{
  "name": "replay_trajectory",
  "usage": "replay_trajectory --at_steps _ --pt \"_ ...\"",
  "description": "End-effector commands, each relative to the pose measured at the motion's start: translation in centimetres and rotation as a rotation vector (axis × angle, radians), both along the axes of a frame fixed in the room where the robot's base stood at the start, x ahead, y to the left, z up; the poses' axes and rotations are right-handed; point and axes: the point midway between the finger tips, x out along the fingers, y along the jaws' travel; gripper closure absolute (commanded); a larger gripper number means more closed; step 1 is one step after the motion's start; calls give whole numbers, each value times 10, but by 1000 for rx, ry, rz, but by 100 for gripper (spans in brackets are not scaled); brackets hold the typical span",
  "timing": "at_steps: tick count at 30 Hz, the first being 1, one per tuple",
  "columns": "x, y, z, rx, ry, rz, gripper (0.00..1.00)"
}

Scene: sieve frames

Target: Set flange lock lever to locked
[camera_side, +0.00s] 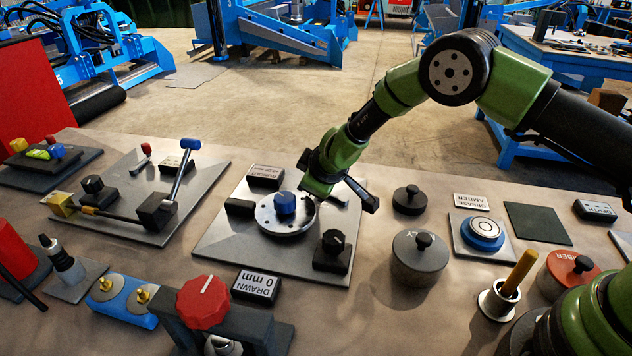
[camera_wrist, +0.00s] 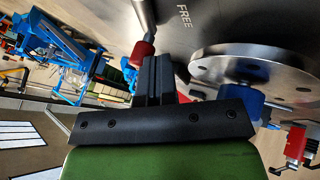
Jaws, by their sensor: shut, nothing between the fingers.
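The flange (camera_side: 268,216) is a round metal disc with a blue hub (camera_side: 285,203) on a grey plate in the side view. The disc (camera_wrist: 285,62) also shows at right in the wrist view. The flange lock lever (camera_wrist: 142,52) has a metal shaft and a red end. It lies just left of my gripper fingers in the wrist view, close to the word FREE on the plate. My gripper (camera_wrist: 155,80) is shut and empty beside the red end; I cannot tell if they touch. In the side view my gripper (camera_side: 340,188) is low at the flange's right and hides most of the lever.
A black knob (camera_side: 333,241) stands in front of the flange, and a black block (camera_side: 240,207) at its left. A lidded grey pot (camera_side: 420,258) is to the right. A red dial (camera_side: 203,302) is in front. Another panel with a blue-tipped lever (camera_side: 183,165) is left.

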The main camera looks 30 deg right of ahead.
Motion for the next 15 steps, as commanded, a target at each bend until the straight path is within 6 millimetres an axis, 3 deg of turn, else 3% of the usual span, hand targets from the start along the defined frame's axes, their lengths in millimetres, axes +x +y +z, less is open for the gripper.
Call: replay_trajectory --at_steps 12,15 --pt "8 -8 0 0 -2 -3 100" --pt "12 -10 0 2 -2 -92 100"
